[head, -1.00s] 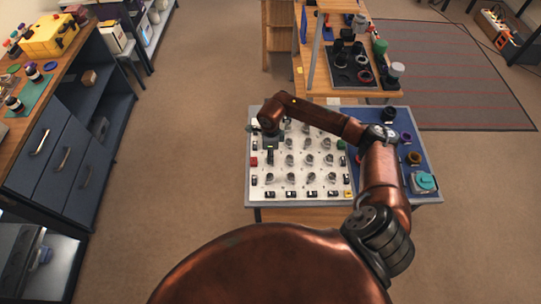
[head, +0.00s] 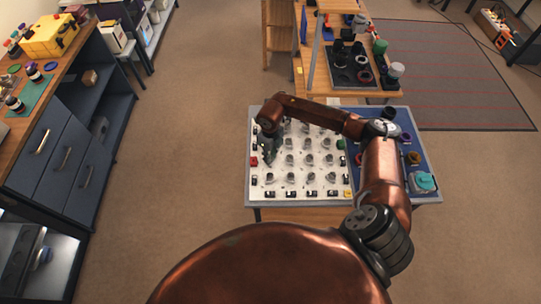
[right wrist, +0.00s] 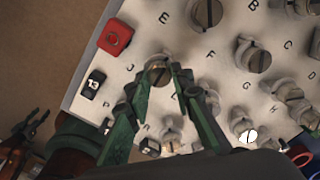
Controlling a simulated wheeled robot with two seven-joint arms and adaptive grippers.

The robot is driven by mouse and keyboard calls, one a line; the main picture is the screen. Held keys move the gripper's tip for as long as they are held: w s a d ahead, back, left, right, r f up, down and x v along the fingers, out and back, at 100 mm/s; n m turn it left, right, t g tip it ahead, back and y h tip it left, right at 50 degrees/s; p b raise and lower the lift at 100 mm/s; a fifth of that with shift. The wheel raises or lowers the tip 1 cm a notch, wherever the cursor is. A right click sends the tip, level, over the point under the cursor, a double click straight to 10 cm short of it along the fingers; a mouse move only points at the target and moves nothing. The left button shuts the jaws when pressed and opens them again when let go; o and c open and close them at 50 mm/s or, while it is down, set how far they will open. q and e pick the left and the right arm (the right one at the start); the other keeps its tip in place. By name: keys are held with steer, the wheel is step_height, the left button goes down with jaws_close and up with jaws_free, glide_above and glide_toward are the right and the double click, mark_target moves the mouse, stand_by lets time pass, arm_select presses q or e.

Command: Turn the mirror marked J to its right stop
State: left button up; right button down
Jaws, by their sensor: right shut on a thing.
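The mirror between my fingers (right wrist: 158,73) is a small round grey post with a slotted top, on the white board (right wrist: 140,20). In the head view the right gripper (head: 271,158) reaches down over the left part of the board. The fingers and wrist hide part of the board there.
Several other slotted mirrors, such as the one near E (right wrist: 207,13), stand close around. A blue panel (head: 428,160) with parts lies right of the board.

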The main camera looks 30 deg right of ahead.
steer(key=m+p, duration=0.1)
steer(key=m, duration=0.4)
steer(key=shift+r+m, duration=0.1)
steer(key=shift+m, duration=0.2)
steer(key=shift+w+a+m+p, duration=0.1)
steer(key=shift+m+p, duration=0.65)
steer(key=shift+m, duration=1.45)
steer(key=c, duration=1.7)
jaws_free()
steer(key=shift+r, duration=0.1)
step_height(320, 180, up, 12)
steer(key=shift+f, duration=0.15)
